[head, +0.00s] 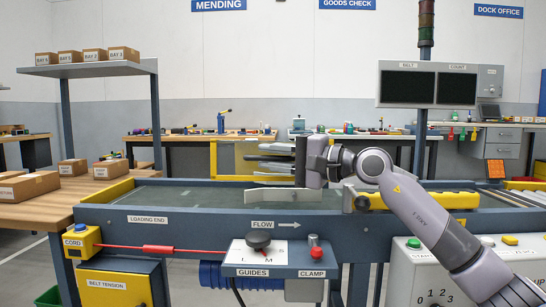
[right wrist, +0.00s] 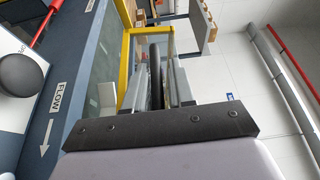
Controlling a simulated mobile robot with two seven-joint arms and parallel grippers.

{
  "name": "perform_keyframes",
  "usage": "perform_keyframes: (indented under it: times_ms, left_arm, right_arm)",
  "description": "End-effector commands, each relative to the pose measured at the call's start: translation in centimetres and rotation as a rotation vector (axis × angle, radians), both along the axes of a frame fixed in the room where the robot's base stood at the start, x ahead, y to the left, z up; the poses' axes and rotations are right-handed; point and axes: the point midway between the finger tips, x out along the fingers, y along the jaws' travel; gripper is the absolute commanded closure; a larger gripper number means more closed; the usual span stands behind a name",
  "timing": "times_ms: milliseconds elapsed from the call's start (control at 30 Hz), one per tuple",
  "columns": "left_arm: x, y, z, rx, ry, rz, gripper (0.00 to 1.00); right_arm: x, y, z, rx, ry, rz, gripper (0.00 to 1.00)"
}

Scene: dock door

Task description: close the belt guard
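The belt guard is a yellow frame (head: 213,160) standing raised over the conveyor behind the front rail, left of my right gripper. It also shows in the right wrist view as a yellow frame (right wrist: 128,68). My right gripper (head: 270,158) points left, its grey fingers overlapping the guard in the head view. In the right wrist view, a dark rounded bar (right wrist: 155,65) lies between the fingers (right wrist: 158,95). I cannot tell whether the fingers press on it. The palm hides part of the guard. My left gripper is not in view.
The conveyor's front rail (head: 185,218) runs across the view. A yellow bar (head: 430,200) lies over the belt at right. Boxes stand on a table (head: 50,212) at left.

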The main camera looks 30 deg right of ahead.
Motion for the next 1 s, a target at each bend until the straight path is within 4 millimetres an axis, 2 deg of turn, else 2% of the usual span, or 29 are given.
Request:
perform_keyframes:
  times_ms: [167, 600, 1000]
  left_arm:
    - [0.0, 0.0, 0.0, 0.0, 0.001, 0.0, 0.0]
    - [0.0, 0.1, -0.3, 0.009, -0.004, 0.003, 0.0]
    - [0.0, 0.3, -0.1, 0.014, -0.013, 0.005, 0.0]
  right_arm:
    - [-0.8, -0.7, 0.0, -0.002, -0.001, -0.002, 0.77]
    - [-5.3, -3.9, -0.3, 0.0, 0.001, -0.002, 0.77]
    - [-5.8, -4.2, -0.2, 0.001, 0.001, 0.001, 0.77]
